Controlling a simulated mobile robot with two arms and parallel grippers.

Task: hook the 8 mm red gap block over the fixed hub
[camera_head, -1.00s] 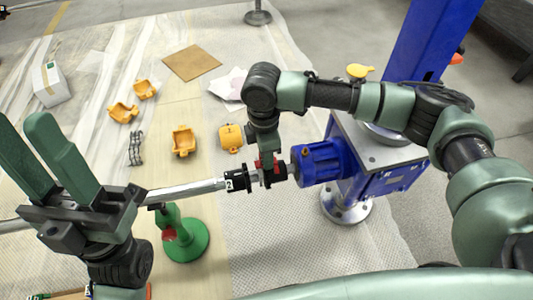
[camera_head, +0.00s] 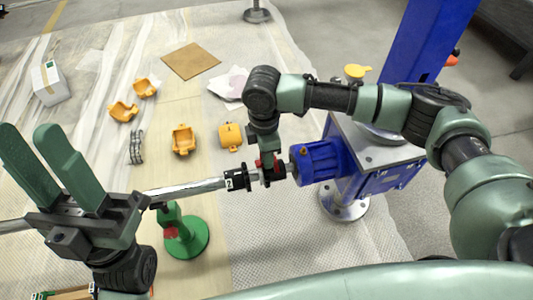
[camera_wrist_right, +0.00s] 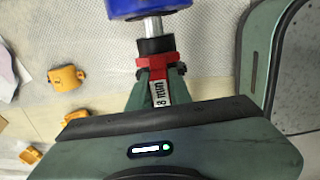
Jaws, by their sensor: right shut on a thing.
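The red gap block (camera_wrist_right: 157,91), marked "8 mm", is between the fingers of my right gripper (camera_wrist_right: 157,88) in the right wrist view. Its far end meets the black fixed hub (camera_wrist_right: 157,45) on the steel shaft of the blue motor unit. In the head view the red block (camera_head: 267,162) shows only in part at the shaft, under my right gripper (camera_head: 266,152). I cannot tell how deep it sits on the hub. A black hub marked "2" (camera_head: 238,179) is on the long shaft to the left. My left gripper (camera_head: 62,180) is open and empty at the left.
The blue motor (camera_head: 318,161) stands right of the hub. A green screw jack (camera_head: 187,238) stands below the long silver shaft (camera_head: 185,189). Several yellow parts (camera_head: 183,139) and a brown board (camera_head: 190,61) lie on the floor sheet beyond.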

